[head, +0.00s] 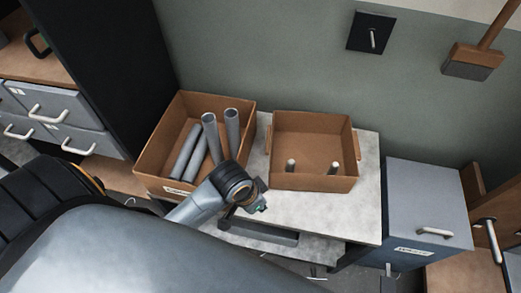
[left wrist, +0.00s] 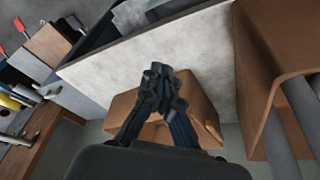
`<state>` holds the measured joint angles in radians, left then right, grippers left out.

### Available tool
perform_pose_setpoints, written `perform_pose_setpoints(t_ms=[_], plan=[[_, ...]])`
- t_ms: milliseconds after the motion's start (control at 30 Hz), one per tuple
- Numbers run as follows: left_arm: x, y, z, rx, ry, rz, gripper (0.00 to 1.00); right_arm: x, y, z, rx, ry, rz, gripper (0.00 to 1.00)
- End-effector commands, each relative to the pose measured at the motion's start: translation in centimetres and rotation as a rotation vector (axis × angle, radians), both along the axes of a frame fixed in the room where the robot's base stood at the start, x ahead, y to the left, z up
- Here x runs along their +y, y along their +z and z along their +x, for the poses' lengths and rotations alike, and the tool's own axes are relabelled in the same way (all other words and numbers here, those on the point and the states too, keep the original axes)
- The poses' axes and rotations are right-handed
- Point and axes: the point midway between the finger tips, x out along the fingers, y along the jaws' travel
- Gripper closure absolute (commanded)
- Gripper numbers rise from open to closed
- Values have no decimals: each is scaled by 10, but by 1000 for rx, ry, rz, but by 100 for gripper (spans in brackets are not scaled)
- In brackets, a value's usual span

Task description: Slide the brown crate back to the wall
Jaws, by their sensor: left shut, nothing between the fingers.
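The brown crate (head: 312,181) stands upright on the pale table, at its back near the wall, with handles on its sides. Two pale pegs (head: 291,165) show inside it. In the left wrist view the crate (left wrist: 204,112) shows beyond my fingers, partly hidden by them. My left gripper (head: 261,196) is shut and empty, just off the crate's front left corner in the head view. Its closed fingers also show in the left wrist view (left wrist: 160,78). Whether it touches the crate, or the crate touches the wall, I cannot tell. My right gripper is out of view.
A larger brown box (head: 152,158) with several grey tubes (head: 210,138) stands close left of the crate. The pale tabletop (head: 330,211) is bare in front of and right of the crate. A grey-blue cabinet (head: 425,190) stands right. The grey-green wall (head: 270,60) rises behind.

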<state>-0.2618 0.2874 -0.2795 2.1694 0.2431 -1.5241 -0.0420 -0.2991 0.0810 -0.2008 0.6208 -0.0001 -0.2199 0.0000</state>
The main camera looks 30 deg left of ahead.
Motion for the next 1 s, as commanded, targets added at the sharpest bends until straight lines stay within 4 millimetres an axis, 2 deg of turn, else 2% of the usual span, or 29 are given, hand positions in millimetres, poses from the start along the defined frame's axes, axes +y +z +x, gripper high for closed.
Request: perform_pose_setpoints(t_ms=[33,167,267,367,500,600,700,800,900,1000], plan=[[-1,9,10,-3,-46,6,100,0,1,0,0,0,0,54],[-3,20,30,16,-162,26,100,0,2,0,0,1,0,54],[5,26,49,44,-244,58,100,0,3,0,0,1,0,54],[25,33,72,88,-313,103,100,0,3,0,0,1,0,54],[65,48,105,158,-348,164,100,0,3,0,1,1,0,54],[92,60,121,197,-341,187,100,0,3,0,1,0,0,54],[109,70,130,221,-332,199,100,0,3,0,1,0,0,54],[117,74,134,234,-327,202,100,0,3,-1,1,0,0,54],[119,70,135,237,-324,200,100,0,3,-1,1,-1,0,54],[119,58,134,239,-324,200,100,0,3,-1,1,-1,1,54]])
